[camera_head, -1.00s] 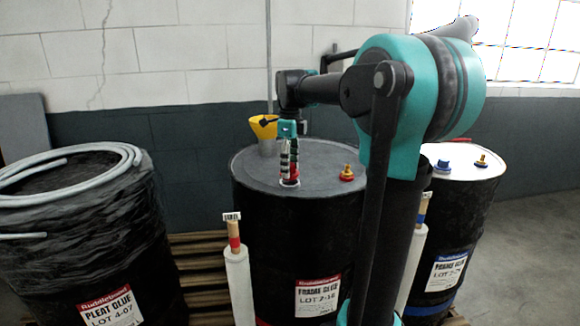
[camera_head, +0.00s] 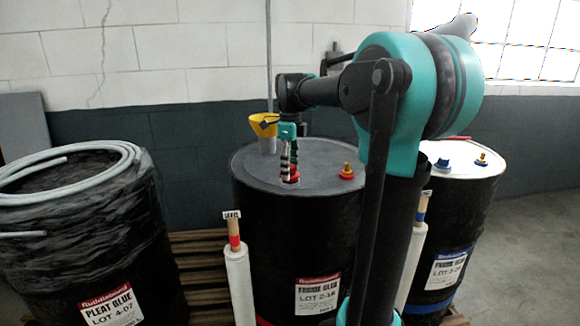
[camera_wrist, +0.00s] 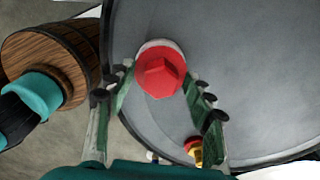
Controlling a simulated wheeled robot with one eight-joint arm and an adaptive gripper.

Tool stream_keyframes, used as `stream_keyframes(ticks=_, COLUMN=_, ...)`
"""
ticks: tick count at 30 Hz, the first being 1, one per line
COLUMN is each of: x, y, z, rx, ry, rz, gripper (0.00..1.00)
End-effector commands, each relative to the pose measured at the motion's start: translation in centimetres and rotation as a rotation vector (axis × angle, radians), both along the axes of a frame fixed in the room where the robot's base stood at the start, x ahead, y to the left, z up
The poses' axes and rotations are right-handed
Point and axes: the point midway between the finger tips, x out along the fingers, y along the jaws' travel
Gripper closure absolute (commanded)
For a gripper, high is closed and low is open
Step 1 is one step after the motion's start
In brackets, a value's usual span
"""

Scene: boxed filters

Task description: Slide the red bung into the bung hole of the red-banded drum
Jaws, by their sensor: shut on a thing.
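The red bung (camera_head: 290,178) is between my gripper's fingers, on the top of the middle drum (camera_head: 262,235), which shows a bit of red band at its foot. My gripper (camera_head: 289,174) points down and is shut on the bung. In the wrist view the bung (camera_wrist: 160,75) shows a hex head between the two fingertips (camera_wrist: 159,78). A pale ring, apparently the hole's rim, peeks out as a crescent past the bung's upper edge. The bung covers the rest of the hole. I cannot tell how deep it sits.
A yellow fitting with a red base (camera_head: 346,171) and a yellow funnel (camera_head: 263,128) stand on the same lid. A white-topped, blue-banded drum (camera_head: 470,185) is right. A wrapped drum with a hose (camera_head: 85,220) is left. Pale rolls (camera_head: 238,285) stand in front.

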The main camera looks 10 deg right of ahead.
Motion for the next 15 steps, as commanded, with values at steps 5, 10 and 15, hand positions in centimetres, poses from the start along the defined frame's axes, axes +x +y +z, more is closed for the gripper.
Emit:
stream_keyframes(ticks=5, x=0.0, y=0.0, z=-0.4, rx=0.0, ry=0.0, rz=0.0, gripper=0.76)
stream_keyframes(ticks=10, x=0.0, y=0.0, z=-0.8, rx=0.0, ry=0.0, rz=0.0, gripper=0.76)
stream_keyframes(ticks=15, x=0.0, y=0.0, z=-1.2, rx=0.0, ry=0.0, rz=0.0, gripper=0.76)
